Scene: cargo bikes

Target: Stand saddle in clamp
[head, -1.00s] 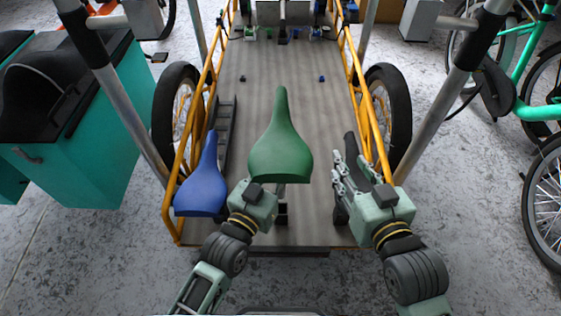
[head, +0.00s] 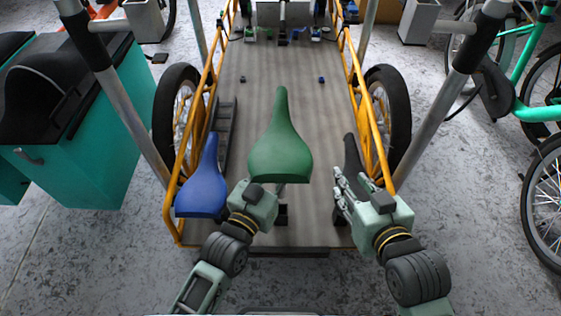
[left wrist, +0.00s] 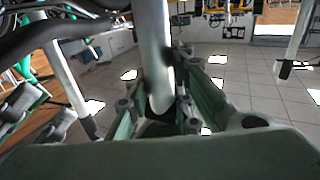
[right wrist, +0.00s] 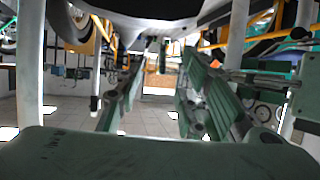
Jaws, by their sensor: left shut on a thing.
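A green saddle (head: 281,145) stands nose-up in the picture over the middle of the cargo deck's near end. My left gripper (head: 273,190) is at its rear underside, shut on its grey post (left wrist: 156,60). A dark block (head: 282,214), perhaps a clamp, shows below it; whether the post is in it is hidden. A blue saddle (head: 205,180) stands at the left. A black saddle (head: 352,160) stands at the right, partly covered by my right gripper (head: 344,192). In the right wrist view the right gripper's fingers (right wrist: 160,95) are apart, below a dark saddle underside.
The wooden cargo deck (head: 280,70) has yellow side rails (head: 360,85) and wheels (head: 388,120) outside them. Teal boxes (head: 95,150) stand at the left and a green bicycle (head: 540,112) at the right.

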